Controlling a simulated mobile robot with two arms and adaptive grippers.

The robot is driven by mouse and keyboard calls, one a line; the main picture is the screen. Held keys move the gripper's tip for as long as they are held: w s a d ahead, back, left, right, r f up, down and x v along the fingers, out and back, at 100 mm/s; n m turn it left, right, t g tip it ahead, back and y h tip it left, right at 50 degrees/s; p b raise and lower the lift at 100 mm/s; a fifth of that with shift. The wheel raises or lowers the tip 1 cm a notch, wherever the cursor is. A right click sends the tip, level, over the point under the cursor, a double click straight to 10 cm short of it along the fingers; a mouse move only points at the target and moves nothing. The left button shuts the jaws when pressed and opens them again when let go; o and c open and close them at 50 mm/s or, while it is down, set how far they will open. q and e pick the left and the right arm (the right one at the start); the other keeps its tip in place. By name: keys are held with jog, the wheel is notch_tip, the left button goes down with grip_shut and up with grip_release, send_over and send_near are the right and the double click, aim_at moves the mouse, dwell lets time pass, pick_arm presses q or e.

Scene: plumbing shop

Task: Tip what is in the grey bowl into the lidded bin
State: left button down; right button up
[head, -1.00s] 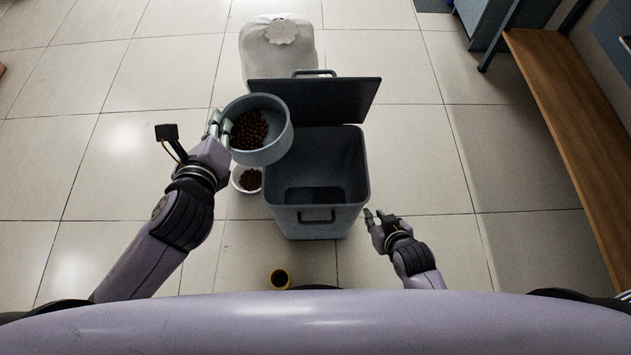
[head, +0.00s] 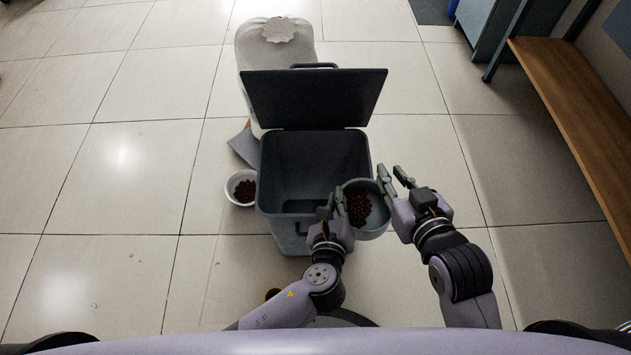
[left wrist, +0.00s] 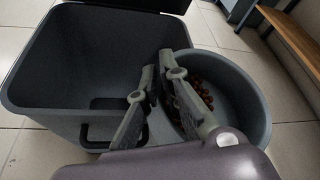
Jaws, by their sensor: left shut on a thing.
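The grey bowl (head: 374,234) holds brown pellets (head: 358,208) and sits at the front right corner of the lidded bin (head: 271,198), about level. My left gripper (head: 337,203) is shut on the bowl's left wall. In the left wrist view, one finger is inside the bowl (left wrist: 252,92) and one outside, with the bin (left wrist: 50,100) just left. The bin's lid (head: 315,98) stands open at the back, and I see no pellets inside. My right gripper (head: 394,178) is open at the bowl's right rim; I cannot tell whether it touches.
A white bowl (head: 232,197) of brown pellets stands on the floor left of the bin. A wooden bench (head: 565,95) runs along the right. Floor at left is clear.

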pick_arm(q)
jog(key=shift+s+d+f, duration=0.1)
jog(key=shift+d, duration=0.35)
jog(key=shift+a, duration=0.1)
